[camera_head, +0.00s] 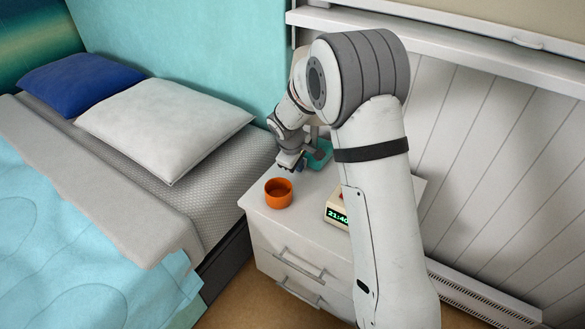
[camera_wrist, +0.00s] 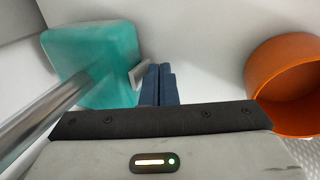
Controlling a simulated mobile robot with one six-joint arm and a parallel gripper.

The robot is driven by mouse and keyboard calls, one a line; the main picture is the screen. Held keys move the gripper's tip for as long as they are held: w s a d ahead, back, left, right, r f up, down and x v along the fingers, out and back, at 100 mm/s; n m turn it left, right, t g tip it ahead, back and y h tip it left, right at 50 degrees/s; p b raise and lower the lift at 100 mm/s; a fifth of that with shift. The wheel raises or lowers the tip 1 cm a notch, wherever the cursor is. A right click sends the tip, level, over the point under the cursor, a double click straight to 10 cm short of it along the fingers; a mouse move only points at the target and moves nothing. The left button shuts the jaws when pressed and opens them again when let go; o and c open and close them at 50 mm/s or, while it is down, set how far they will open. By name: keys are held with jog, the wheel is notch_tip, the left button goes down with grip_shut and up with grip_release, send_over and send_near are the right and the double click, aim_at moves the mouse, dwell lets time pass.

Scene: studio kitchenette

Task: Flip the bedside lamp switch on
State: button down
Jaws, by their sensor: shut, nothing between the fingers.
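The bedside lamp's teal base (camera_head: 321,152) stands on the nightstand, partly hidden by my arm. In the wrist view the teal base (camera_wrist: 98,62) carries a metal pole (camera_wrist: 55,108). A small pale switch (camera_wrist: 139,74) is at the base's right edge. My gripper (camera_head: 290,165) is low over the nightstand, beside the base. In the wrist view the dark blue fingers of my gripper (camera_wrist: 160,70) are shut and empty, with their tips just right of the switch. I cannot tell whether they touch it.
The white nightstand (camera_head: 270,235) has an orange bowl (camera_head: 278,193) close to my gripper; the bowl also shows in the wrist view (camera_wrist: 262,65). A clock (camera_head: 337,216) stands to the right, partly behind my arm. The bed (camera_head: 110,235) is on the left.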

dwell(0.3)
jog(key=shift+w+d+f+b, duration=0.1)
jog(key=shift+d+f+b, duration=0.15)
jog(key=shift+b, duration=0.15)
jog(key=shift+a+r, duration=0.2)
jog(key=shift+r, duration=0.15)
jog(key=shift+r+p, duration=0.75)
jog(key=shift+p, duration=0.05)
